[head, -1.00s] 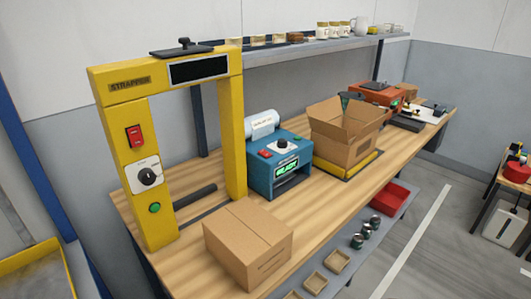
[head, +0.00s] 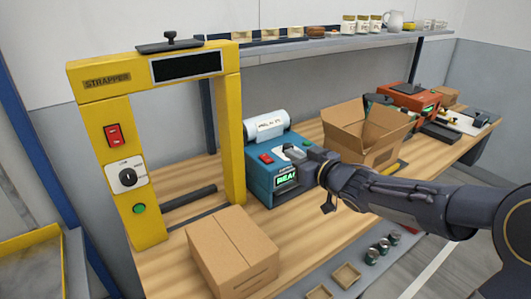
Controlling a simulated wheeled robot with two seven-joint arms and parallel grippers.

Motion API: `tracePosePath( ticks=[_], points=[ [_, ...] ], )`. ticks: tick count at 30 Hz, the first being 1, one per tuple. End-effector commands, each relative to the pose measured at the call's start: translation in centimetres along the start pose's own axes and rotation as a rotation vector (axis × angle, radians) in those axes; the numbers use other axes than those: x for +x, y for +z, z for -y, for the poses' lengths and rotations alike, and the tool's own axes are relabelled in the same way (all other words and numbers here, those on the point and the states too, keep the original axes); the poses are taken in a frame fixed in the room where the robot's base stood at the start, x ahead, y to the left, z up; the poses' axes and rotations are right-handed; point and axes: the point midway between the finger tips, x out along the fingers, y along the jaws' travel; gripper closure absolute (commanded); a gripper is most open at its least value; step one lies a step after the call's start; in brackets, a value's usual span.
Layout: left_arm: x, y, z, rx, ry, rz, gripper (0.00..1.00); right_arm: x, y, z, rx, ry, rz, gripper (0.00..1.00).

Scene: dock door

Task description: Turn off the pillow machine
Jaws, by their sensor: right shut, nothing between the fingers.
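The pillow machine (head: 258,178) is the blue box with a white roll (head: 270,125) on top, standing on the workbench right of the yellow strapper. A red rocker switch (head: 266,159) is on the left of its sloped panel. Its green display is lit, partly covered by my gripper. My right gripper (head: 293,153) is shut and empty, its tips at the right part of the panel in front of the dial, which is mostly hidden. I cannot tell whether the tips touch the panel. My left gripper is not in view.
The yellow strapper (head: 237,140) stands at left with its own red switch (head: 113,135) and dial. A closed carton (head: 232,250) lies in front. An open carton (head: 362,135) and a red-orange machine (head: 410,97) stand further right. A shelf (head: 330,46) runs above.

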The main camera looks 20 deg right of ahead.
Motion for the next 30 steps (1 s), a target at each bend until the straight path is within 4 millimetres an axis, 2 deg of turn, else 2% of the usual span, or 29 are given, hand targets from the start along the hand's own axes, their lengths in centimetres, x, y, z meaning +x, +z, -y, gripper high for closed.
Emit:
tracePosePath(
  ticks=[10, 14, 17, 28, 30],
  points=[
    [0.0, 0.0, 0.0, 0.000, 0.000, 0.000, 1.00, 0.1, 0.0, 0.1, -0.001, -0.004, -0.003, 1.00],
    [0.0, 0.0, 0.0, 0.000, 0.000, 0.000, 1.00, 1.0, 0.0, 0.1, -0.001, -0.006, -0.002, 1.00],
    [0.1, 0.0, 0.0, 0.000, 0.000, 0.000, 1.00, 2.6, 0.1, 0.2, 0.000, -0.007, -0.001, 1.00],
    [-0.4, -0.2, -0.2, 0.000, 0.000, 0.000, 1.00, 10.3, -0.1, 0.2, -0.001, -0.006, 0.000, 1.00],
    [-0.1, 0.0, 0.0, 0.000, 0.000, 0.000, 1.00, 10.5, 1.5, 0.1, 0.000, -0.004, 0.002, 1.00]
  ],
)
